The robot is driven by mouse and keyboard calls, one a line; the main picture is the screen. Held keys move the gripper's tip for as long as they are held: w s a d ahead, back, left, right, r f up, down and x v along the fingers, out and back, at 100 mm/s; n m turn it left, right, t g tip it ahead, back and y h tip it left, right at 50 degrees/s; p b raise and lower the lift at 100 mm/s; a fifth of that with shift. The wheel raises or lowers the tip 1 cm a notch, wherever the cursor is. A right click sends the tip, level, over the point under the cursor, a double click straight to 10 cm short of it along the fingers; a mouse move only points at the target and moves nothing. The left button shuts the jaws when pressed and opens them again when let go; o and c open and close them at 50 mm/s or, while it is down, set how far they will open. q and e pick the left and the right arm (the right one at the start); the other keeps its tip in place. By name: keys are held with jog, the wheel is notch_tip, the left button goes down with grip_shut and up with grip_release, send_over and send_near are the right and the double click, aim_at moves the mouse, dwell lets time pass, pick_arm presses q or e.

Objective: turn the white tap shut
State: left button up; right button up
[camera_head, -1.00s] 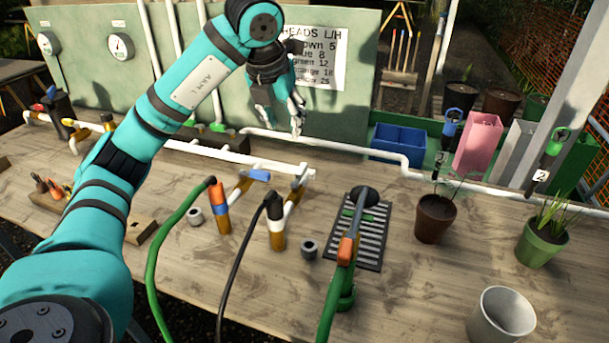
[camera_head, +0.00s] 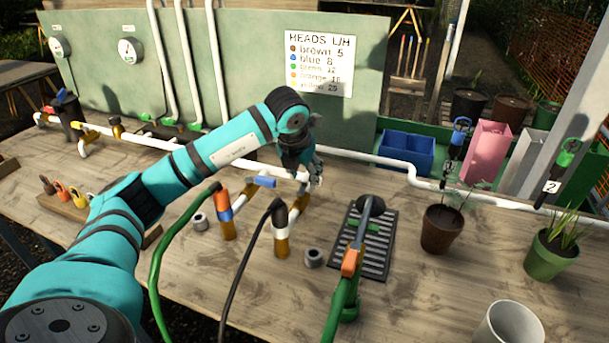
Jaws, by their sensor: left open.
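The tap with the white collar (camera_head: 280,222) stands on the bench with a black hose on its brass body. It branches from the white pipe behind it. My left gripper (camera_head: 317,180) is open and low over the upper end of this tap, where its handle is largely hidden. I cannot tell whether the fingers touch the handle. My right gripper is not in view.
A tap with a blue handle (camera_head: 262,182) and a green hose (camera_head: 165,262) is close on the left. A grey drain grate (camera_head: 378,250) with a hose sprayer (camera_head: 354,255) is on the right. Brown (camera_head: 441,230) and green (camera_head: 548,258) pots stand further right.

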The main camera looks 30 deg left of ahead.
pick_arm(q)
jog(key=shift+x, duration=0.9)
jog(key=shift+c, duration=0.2)
grip_shut()
